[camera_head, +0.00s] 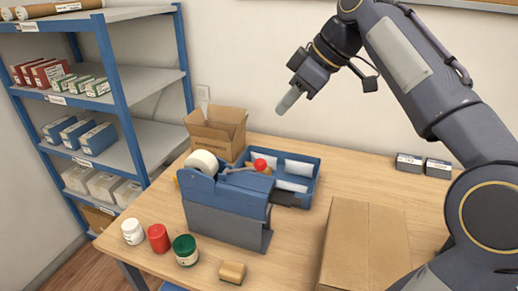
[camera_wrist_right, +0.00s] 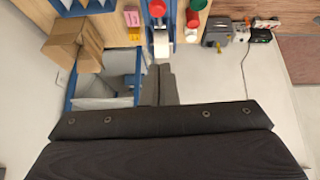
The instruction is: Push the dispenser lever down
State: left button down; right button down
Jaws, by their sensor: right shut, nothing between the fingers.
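The tape dispenser (camera_head: 228,205) is a blue and grey unit on the wooden counter, with a white tape roll (camera_head: 202,162) at its top. Its lever (camera_head: 240,169) ends in a red ball knob (camera_head: 260,165) and stands about level above the body. My right gripper (camera_head: 287,101) is shut and empty, up in the air above and behind the dispenser, clear of the lever. In the right wrist view the shut fingers (camera_wrist_right: 160,84) show below the white roll (camera_wrist_right: 162,42), and the red knob (camera_wrist_right: 157,8) is at the top edge. My left gripper is not in view.
An open cardboard box (camera_head: 216,132) and a blue tray (camera_head: 298,170) stand behind the dispenser. A closed carton (camera_head: 364,245) lies to its right. Jars (camera_head: 185,250) and a small tan block (camera_head: 232,272) are in front. A blue shelf (camera_head: 122,105) is at the left.

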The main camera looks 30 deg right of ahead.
send_over(264, 162)
jog(key=f, duration=0.8)
jog(key=shift+w+a+f+b, duration=0.15)
jog(key=shift+w+a+b, duration=0.05)
jog(key=shift+a+b, duration=0.15)
notch_tip(264, 162, down, 2)
jog(key=shift+s+d+f, duration=0.1)
jog(key=shift+d+f, duration=0.05)
jog(key=shift+f, duration=0.1)
jog(key=shift+d+f, duration=0.15)
jog(key=shift+f, duration=0.65)
jog(key=shift+s, duration=0.1)
